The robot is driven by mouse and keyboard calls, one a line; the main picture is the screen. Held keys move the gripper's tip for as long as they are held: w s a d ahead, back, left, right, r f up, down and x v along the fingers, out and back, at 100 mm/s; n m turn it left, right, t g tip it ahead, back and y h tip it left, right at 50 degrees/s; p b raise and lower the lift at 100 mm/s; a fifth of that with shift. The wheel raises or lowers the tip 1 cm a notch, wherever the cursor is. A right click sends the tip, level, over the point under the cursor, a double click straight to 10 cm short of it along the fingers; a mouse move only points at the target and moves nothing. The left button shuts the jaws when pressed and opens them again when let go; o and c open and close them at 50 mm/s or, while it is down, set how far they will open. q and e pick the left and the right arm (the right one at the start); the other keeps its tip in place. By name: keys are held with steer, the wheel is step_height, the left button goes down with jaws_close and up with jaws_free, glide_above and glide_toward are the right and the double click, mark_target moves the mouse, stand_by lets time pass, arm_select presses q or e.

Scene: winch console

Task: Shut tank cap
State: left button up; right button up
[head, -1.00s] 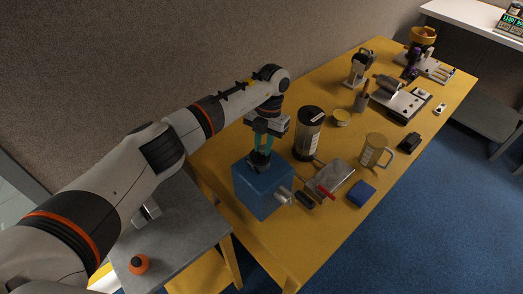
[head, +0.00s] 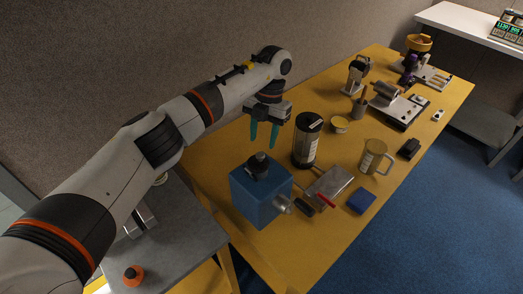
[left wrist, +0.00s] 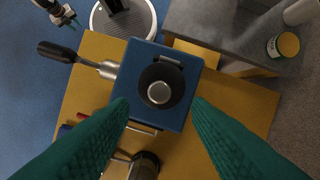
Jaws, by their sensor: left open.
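The blue tank (head: 262,198) stands on the near left part of the yellow table. Its black cap (head: 258,163) sits on the top face, and in the left wrist view the cap (left wrist: 159,92) looks round with a grey centre knob and a hinge at one edge. My left gripper (head: 264,143) hangs above the tank, open and empty, with teal fingers apart from the cap. In the left wrist view its fingertips (left wrist: 160,105) flank the tank's top. My right gripper is not identifiable in the head view.
A black canister (head: 307,140) stands right behind the tank. A grey metal tray with a red handle (head: 328,187), a blue box (head: 361,200) and a beige mug (head: 374,157) are to its right. A grey side table (head: 165,235) with an orange object is at left.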

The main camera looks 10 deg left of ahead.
arm_select(q)
steer(key=b+v, duration=0.1)
steer(key=v, duration=0.5)
steer(key=shift+r, duration=0.25)
steer(key=shift+w+d, duration=0.1)
